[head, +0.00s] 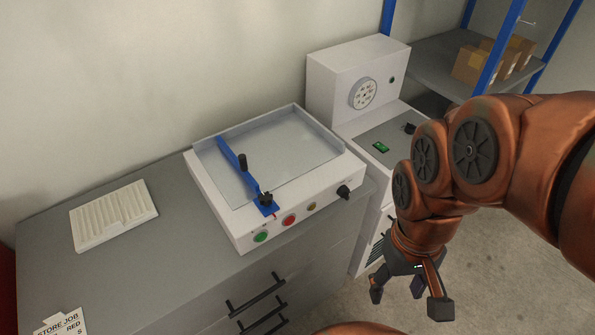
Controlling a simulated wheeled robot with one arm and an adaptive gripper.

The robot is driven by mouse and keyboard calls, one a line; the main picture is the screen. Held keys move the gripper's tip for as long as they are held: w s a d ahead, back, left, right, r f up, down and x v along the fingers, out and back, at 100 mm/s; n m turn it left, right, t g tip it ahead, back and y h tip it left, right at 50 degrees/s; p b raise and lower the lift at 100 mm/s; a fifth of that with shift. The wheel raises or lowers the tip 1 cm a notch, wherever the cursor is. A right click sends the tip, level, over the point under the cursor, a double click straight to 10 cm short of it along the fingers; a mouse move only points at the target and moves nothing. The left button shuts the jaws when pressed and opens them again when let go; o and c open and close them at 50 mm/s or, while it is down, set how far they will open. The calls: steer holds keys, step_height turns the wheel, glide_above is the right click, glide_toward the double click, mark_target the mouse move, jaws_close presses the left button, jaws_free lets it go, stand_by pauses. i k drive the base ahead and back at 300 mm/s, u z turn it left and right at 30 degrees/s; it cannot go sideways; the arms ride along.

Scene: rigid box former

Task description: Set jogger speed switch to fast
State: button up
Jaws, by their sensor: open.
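A white tray-topped machine (225,213), which looks like the jogger, stands on the grey cabinet. Its front carries a green button (261,237), a red button (289,219), a small yellowish button (311,206) and a black knob (344,192) at the right end. The knob looks like a turn switch; its setting and any labels are too small to read. A blue bar (232,159) with black knobs crosses the tray. My gripper (412,294) is open and empty, pointing down over the floor, right of and apart from the machine.
A second white machine (341,72) with a dial (362,93) and a green switch (381,147) stands behind right. A white ribbed tray (113,214) and a job card (62,326) lie left. Cabinet handles (255,293) stick out in front. Shelves with boxes (472,65) stand far right.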

mark_target(343, 191)
steer(key=z, duration=0.6)
steer(key=k, duration=0.8)
steer(key=u, duration=1.65)
